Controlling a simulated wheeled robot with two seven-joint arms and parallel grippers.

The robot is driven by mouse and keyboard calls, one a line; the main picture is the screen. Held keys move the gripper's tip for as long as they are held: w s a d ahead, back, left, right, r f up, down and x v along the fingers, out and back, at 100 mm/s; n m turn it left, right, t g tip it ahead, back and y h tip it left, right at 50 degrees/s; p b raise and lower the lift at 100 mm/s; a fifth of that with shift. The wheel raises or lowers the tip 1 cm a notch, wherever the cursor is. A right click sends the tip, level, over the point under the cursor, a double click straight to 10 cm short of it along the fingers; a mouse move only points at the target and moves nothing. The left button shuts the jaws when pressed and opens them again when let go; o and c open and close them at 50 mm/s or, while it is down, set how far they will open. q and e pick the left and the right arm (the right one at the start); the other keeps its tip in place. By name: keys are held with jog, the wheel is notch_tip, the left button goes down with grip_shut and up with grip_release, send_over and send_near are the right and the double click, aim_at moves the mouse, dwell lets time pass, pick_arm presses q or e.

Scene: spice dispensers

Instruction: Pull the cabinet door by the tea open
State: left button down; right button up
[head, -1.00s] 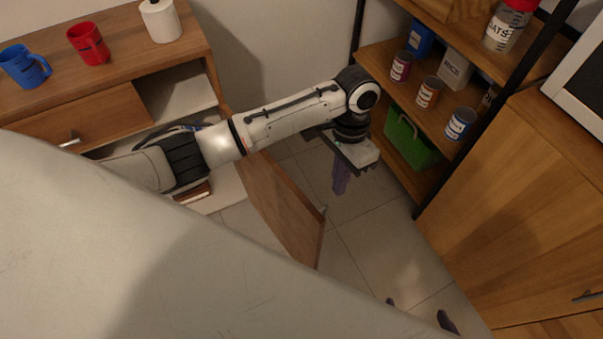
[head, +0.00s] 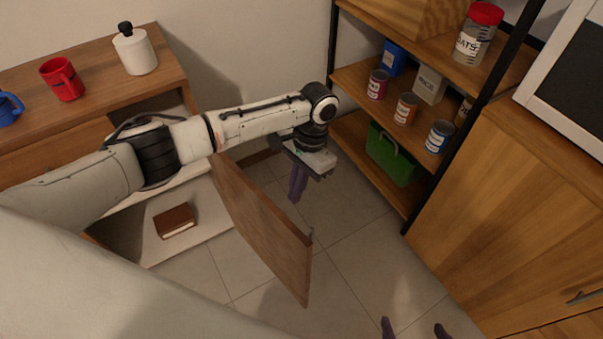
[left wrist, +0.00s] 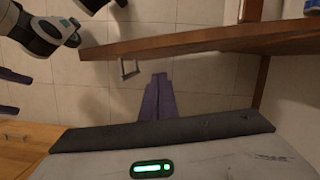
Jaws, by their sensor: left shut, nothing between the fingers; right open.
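A brown cabinet door (head: 262,230) stands swung out from the low wooden cabinet (head: 95,85) on the left, with its inside shelf exposed. Its small metal handle (head: 312,236) is on the face toward the shelf rack. My left gripper (head: 297,188) is shut and empty on that side, beyond the door and apart from the handle. In the left wrist view its fingers (left wrist: 157,98) are together, with the handle (left wrist: 128,68) beside them and the door (left wrist: 190,42) above. My right gripper (head: 416,328) is open and empty near the bottom edge. I cannot make out which item is the tea.
A book (head: 175,221) lies inside the open cabinet. A rack at the right holds cans (head: 405,108) and a green basket (head: 390,155). A closed wooden cabinet (head: 520,220) stands at the right. Tiled floor between them is clear.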

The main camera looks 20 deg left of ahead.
pick_arm(q)
jog(key=shift+s+a+r+p, duration=0.1)
jog(key=shift+s+a+p, duration=0.1)
jog(key=shift+s+a, duration=0.4)
jog(key=shift+s+a+r+p, duration=0.1)
jog(key=shift+s+a+p, duration=0.05)
jog(key=shift+s, duration=0.7)
pick_arm(e)
jog(key=shift+s+d+r, duration=0.1)
jog(key=shift+s, duration=0.2)
